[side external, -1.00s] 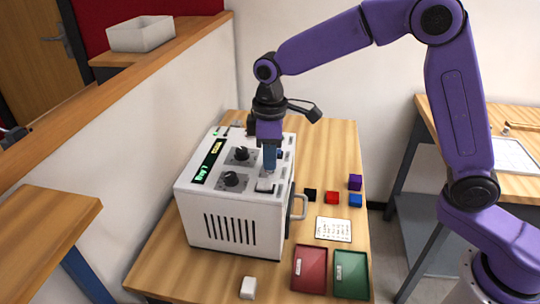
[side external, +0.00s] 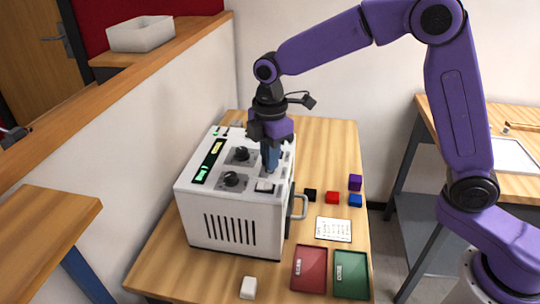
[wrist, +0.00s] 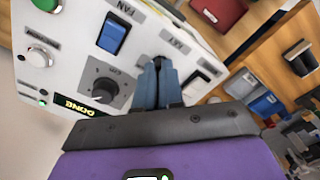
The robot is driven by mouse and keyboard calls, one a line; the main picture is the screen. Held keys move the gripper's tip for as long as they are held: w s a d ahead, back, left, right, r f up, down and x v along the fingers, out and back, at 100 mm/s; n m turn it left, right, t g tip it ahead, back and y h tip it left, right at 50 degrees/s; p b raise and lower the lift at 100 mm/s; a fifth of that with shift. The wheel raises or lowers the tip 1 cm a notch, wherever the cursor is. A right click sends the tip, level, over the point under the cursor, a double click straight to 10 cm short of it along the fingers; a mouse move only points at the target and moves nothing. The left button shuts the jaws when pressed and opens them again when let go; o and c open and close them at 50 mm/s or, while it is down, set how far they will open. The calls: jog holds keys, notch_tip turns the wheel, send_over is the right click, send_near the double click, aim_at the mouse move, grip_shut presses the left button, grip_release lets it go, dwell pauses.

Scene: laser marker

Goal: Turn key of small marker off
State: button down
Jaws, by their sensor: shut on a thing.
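The small marker (side external: 235,225) is a white box on the wooden table, with its control panel on top. It also shows tilted in the wrist view (wrist: 205,50). My gripper (side external: 268,170) points down at the right part of the panel.
Two black dials (side external: 241,153) (side external: 232,179) and a white switch (side external: 265,186) sit near the fingers. A blue rocker (wrist: 113,33) is beside them.

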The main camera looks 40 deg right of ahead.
dwell(0.4)
jog(key=c, duration=1.3)
grip_release()
jog(key=shift+o, duration=0.2)
jog(key=shift+r, duration=0.15)
notch_tip(320, 180, up, 17)
jog(key=s+d+f+m, duration=0.1)
jog(key=s+d+f, duration=0.4)
jog(key=s, duration=0.5)
jog(key=s+d+f+m, duration=0.2)
jog(key=s+d+f, duration=0.3)
jog(key=s, duration=0.4)
jog(key=s+d+f+m, duration=0.2)
jog(key=s+d+f, duration=0.3)
jog(key=s, duration=0.5)
jog(key=shift+s+d+f, duration=0.15)
jog(key=shift+s+f, duration=0.2)
jog(key=shift+f, duration=0.35)
